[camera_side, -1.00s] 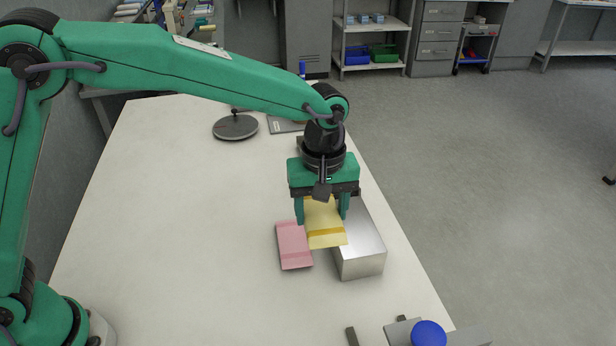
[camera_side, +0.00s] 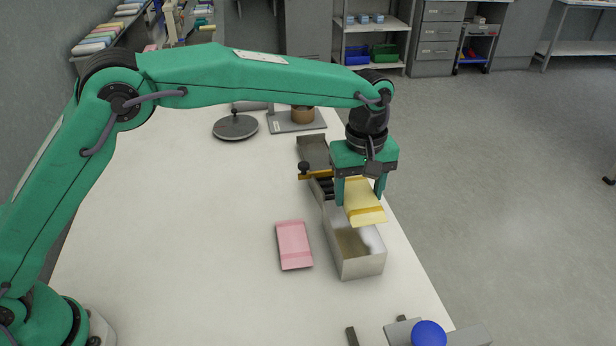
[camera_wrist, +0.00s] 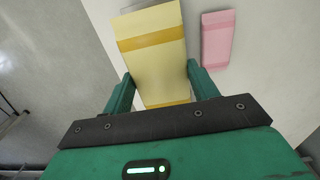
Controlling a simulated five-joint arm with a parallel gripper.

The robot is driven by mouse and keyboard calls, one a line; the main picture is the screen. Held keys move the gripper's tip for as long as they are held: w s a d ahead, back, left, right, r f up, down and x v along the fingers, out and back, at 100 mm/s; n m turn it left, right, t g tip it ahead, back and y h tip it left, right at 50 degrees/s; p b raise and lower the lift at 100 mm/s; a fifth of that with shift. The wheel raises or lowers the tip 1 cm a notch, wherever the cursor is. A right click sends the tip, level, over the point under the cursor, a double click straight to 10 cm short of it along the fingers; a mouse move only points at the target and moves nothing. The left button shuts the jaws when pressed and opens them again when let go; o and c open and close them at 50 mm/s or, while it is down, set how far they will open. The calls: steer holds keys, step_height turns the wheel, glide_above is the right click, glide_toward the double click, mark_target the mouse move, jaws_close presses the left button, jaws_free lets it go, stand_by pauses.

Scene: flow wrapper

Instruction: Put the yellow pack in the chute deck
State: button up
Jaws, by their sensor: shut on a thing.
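The yellow pack (camera_side: 366,210) has a darker yellow band near each end. My gripper (camera_side: 360,196) is shut on it, one finger on each long side. In the side view the pack hangs tilted above the far part of an open-topped metal bin (camera_side: 362,267) and hides some of its rim. The pack also shows between the fingers in the wrist view (camera_wrist: 155,72). A grey deck with raised edges (camera_side: 313,150), which I take for the chute deck, lies behind the bin, with dark rollers (camera_side: 322,188) between them. My gripper partly hides that area.
A pink pack (camera_side: 294,246) lies flat on the white table, left of the bin. A round dark disc (camera_side: 235,127) and a grey plate with a brown roll (camera_side: 303,115) stand farther back. A blue knob (camera_side: 428,334) is at the front. The table's left half is clear.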

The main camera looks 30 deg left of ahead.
steer(key=shift+f, duration=0.25)
steer(key=shift+f, duration=1.7)
steer(key=shift+f, duration=1.5)
stand_by(0.9)
steer(key=o, duration=1)
steer(key=o, duration=0.4)
steer(key=shift+c, duration=0.2)
steer(key=shift+r, duration=0.15)
